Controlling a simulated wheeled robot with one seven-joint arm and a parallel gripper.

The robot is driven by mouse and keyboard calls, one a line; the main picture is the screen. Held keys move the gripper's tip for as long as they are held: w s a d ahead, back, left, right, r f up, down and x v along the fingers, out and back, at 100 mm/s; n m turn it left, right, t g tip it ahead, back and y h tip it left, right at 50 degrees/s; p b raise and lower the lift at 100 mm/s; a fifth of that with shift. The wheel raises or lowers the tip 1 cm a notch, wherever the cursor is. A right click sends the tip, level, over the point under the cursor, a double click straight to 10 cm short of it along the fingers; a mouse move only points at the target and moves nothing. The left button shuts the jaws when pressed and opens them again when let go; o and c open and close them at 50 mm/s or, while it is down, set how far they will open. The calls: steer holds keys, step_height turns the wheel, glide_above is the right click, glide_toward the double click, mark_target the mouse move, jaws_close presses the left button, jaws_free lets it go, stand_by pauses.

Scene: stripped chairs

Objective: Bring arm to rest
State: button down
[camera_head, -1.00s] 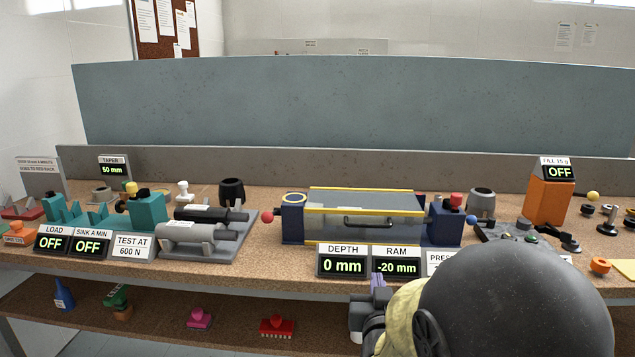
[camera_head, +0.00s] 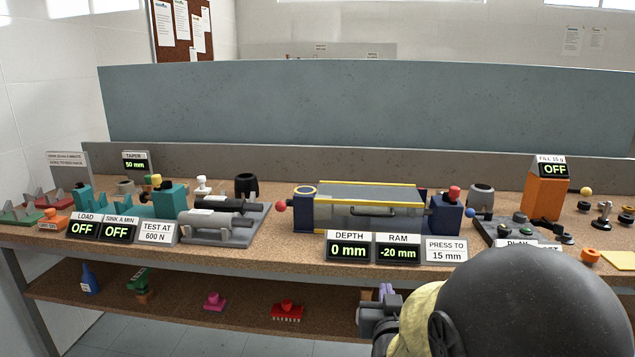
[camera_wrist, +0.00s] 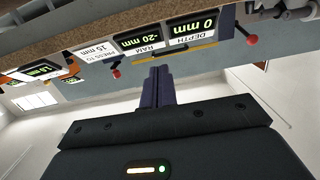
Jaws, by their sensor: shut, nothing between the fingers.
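My gripper (camera_head: 386,291) is low in the head view, in front of the bench edge, largely hidden behind my own dark arm link. In the wrist view its purple fingers (camera_wrist: 158,73) are together with nothing between them. They point toward the bench front, and that view is upside down. The fingers appear apart from everything on the bench.
A bench (camera_head: 290,248) spans the view. It carries a press with a yellow-edged cover (camera_head: 370,195), a DEPTH sign (camera_head: 349,249), a RAM sign (camera_head: 398,249) and an orange dispenser (camera_head: 545,198). A lower shelf (camera_head: 245,318) holds a red brush (camera_head: 287,309). A grey-blue panel (camera_head: 350,105) stands behind.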

steer(key=s+f+g+y, duration=0.1)
steer(key=s+f+g, duration=0.4)
steer(key=f+g, duration=0.3)
steer(key=s+d+f+n+g, duration=0.15)
steer(key=s+f+g, duration=0.45)
steer(key=s, duration=0.6)
step_height(320, 180, up, 35)
steer(key=p, duration=3.5)
steer(key=shift+s+d+y, duration=0.15)
steer(key=shift+d+y, duration=0.05)
steer(key=shift+y, duration=0.2)
